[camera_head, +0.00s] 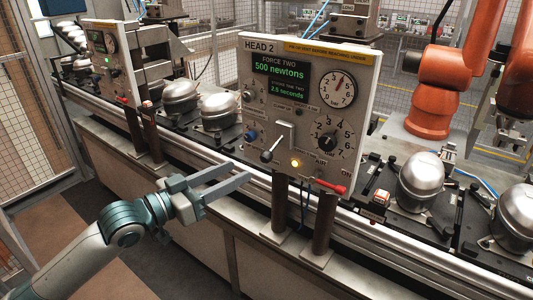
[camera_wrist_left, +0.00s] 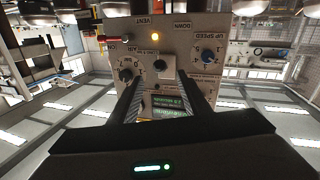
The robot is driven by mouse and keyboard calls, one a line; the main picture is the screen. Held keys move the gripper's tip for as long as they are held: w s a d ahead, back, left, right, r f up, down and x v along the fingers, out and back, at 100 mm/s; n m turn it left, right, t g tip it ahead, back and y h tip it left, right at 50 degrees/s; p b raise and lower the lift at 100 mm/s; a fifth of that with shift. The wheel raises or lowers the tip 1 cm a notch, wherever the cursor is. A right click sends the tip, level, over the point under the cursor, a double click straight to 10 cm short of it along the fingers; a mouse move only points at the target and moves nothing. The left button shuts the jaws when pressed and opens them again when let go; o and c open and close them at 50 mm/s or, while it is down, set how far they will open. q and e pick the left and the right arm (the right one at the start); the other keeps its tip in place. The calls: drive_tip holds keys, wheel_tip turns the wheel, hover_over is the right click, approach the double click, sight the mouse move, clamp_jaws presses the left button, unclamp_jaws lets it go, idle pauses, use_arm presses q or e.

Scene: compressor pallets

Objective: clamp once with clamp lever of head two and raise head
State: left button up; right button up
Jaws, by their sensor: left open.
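The HEAD 2 panel (camera_head: 310,110) stands upright on two dark posts, its display reading FORCE TWO 500 newtons and 2.5 seconds. A lever with a black ball end (camera_head: 267,156) sticks out of a light plate low on the panel; it looks like the clamp lever, and its ball shows in the left wrist view (camera_wrist_left: 161,66). My left gripper (camera_head: 241,172) is open and empty, just left of and below the ball in the head view. In the left wrist view its fingers (camera_wrist_left: 160,78) point at the panel, either side of the lever area. My right gripper is out of view.
An amber light (camera_head: 295,163) glows beside the lever. A red-handled lever (camera_head: 330,187) sits at the panel's lower edge, a blue knob (camera_head: 251,135) at its left. Metal compressors (camera_head: 421,181) stand on the conveyor. An orange robot arm (camera_head: 440,85) stands behind.

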sight(263, 158)
use_arm(q)
drive_tip(key=p+x, duration=0.1)
drive_tip(key=x, duration=0.2)
drive_tip(key=shift+w+d+r, duration=0.1)
drive_tip(key=shift+d+r, duration=0.1)
drive_tip(key=shift+d, duration=0.05)
drive_tip(key=p+x, duration=0.1)
drive_tip(key=x, duration=0.5)
drive_tip(key=shift+w+d+f+p, duration=0.1)
drive_tip(key=shift+w+f+p, duration=0.05)
drive_tip(key=shift+p, duration=0.25)
drive_tip(key=shift+w+d+f, duration=0.1)
drive_tip(key=shift+w+d, duration=0.25)
drive_tip(key=shift+d, duration=0.1)
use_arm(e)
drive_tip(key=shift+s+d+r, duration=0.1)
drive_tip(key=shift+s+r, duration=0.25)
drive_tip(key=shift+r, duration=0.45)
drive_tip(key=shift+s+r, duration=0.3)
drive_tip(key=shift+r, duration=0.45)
use_arm(q)
clamp_jaws()
